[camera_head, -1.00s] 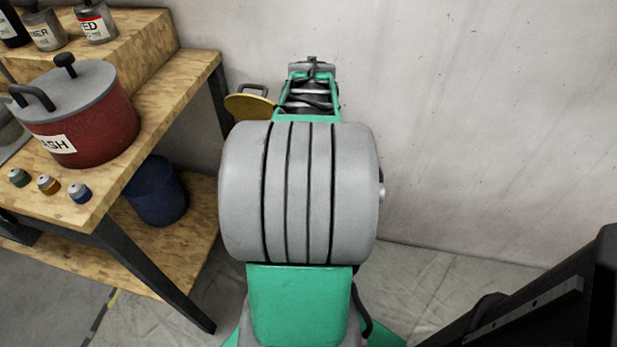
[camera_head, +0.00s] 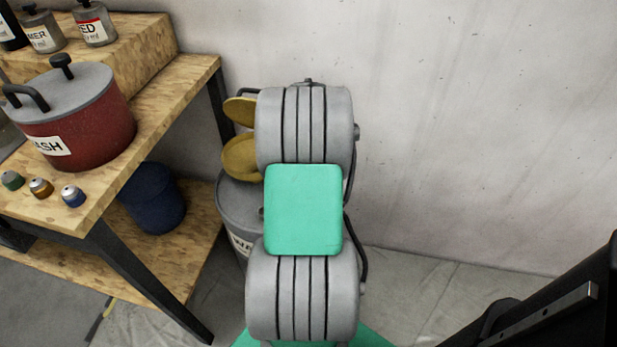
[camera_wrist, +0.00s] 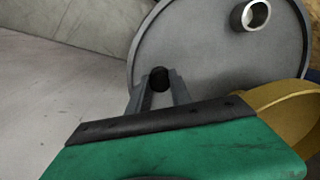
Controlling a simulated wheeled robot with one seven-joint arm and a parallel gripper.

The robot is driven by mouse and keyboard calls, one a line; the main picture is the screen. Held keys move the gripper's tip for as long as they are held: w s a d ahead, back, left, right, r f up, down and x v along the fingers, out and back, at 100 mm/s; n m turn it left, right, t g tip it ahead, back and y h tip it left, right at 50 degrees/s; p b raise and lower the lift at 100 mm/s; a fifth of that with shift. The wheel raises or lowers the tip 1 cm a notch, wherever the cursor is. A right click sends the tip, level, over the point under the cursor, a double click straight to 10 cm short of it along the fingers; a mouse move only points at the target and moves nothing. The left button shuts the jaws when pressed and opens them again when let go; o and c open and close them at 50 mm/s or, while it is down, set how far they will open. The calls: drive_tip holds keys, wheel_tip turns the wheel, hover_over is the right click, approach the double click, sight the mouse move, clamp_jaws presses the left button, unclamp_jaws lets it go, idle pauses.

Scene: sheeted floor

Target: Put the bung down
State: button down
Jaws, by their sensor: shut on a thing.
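My gripper (camera_wrist: 158,92) is shut on the bung (camera_wrist: 160,76), a small dark round piece between the fingertips in the wrist view. Behind it in that view is the grey round top of a drum (camera_wrist: 205,60), with a short open metal neck (camera_wrist: 251,15) near the upper right. The bung appears over the drum top, to the left of the neck; I cannot tell whether it touches. In the head view the drum (camera_head: 236,208) stands on the floor, partly behind my arm. My arm hides the gripper and bung there.
Two ochre round things (camera_head: 241,157) show beside the arm, one above the other; one also shows at the right of the wrist view (camera_wrist: 285,105). A wooden bench (camera_head: 150,110) at left holds a red pot (camera_head: 75,125) and small caps. A blue bin (camera_head: 152,198) stands below.

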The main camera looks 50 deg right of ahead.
drive_tip(key=shift+f, duration=0.1)
drive_tip(key=c, duration=1.2)
unclamp_jaws()
drive_tip(key=shift+o, duration=0.2)
wheel_tip(320, 180, up, 12)
drive_tip(key=p, duration=0.2)
drive_tip(key=w+a+r+n+t, duration=0.1)
drive_tip(key=w+a+n, duration=0.15)
drive_tip(key=a, duration=0.75)
drive_tip(key=w+a+r+n, duration=0.15)
drive_tip(key=w+a, duration=0.25)
drive_tip(key=a, duration=0.5)
drive_tip(key=s+a+f+n, duration=0.1)
drive_tip(key=s+a, duration=0.1)
drive_tip(key=a, duration=0.6)
drive_tip(key=s+a+n+t, duration=0.1)
drive_tip(key=s+a+n, duration=0.1)
drive_tip(key=a, duration=0.7)
drive_tip(key=shift+s+a+f, duration=0.15)
drive_tip(key=shift+s+f, duration=0.2)
